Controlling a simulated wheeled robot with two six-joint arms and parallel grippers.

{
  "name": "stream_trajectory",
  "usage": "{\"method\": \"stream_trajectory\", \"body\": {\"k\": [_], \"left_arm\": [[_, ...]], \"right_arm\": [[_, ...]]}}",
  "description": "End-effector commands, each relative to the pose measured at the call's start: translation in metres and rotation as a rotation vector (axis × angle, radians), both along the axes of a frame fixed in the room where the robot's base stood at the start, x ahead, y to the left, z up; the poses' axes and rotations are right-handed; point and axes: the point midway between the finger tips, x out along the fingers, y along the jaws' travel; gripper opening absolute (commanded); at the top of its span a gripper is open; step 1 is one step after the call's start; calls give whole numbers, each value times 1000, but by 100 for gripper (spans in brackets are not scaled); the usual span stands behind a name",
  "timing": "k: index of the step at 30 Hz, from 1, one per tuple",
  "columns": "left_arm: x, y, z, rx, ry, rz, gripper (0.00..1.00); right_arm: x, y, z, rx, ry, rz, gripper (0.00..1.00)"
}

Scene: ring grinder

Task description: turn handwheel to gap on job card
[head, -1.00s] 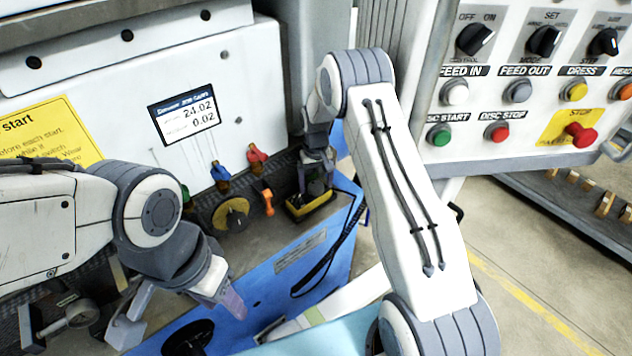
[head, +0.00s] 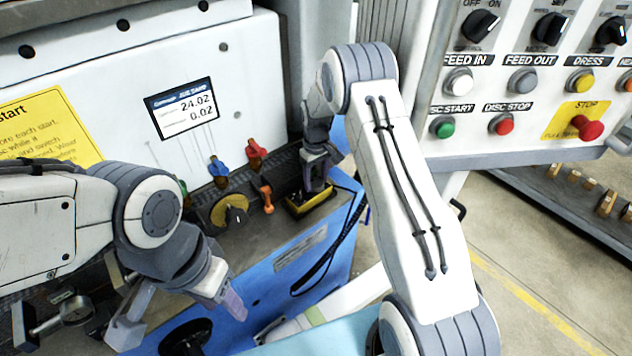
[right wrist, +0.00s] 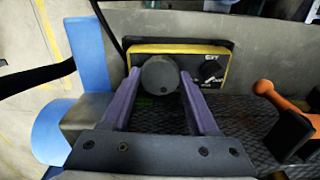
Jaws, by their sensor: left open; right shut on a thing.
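My right gripper (head: 314,186) is at the yellow-edged box (head: 311,204) on the machine bed. In the right wrist view its purple fingers (right wrist: 160,88) are shut on a dark round knob (right wrist: 159,74) in front of that box. I cannot tell whether this knob belongs to the handwheel. The lit job card screen (head: 182,108) reads 24.02 and 0.02; its small labels are too blurred to read. A black wheel (head: 187,340) shows at the bottom edge, partly cut off. My left gripper (head: 234,304) is open and empty above the blue front, near this wheel.
A yellow dial (head: 229,210), a blue lever (head: 218,170), a red lever (head: 255,153) and an orange lever (head: 266,196) stand left of my right gripper. The orange lever (right wrist: 268,92) is close in the wrist view. A button panel (head: 530,90) stands at the right.

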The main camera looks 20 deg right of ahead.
Motion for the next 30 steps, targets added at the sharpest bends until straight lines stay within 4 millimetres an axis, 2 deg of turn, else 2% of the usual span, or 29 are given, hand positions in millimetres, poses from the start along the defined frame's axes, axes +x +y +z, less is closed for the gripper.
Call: {"method": "stream_trajectory", "body": {"k": [18,30], "left_arm": [[0,0,-22,0,0,-2,50],[0,0,-28,0,0,-2,50]], "right_arm": [[1,0,0,-1,-4,577,5],[1,0,1,-1,-3,836,5]]}}
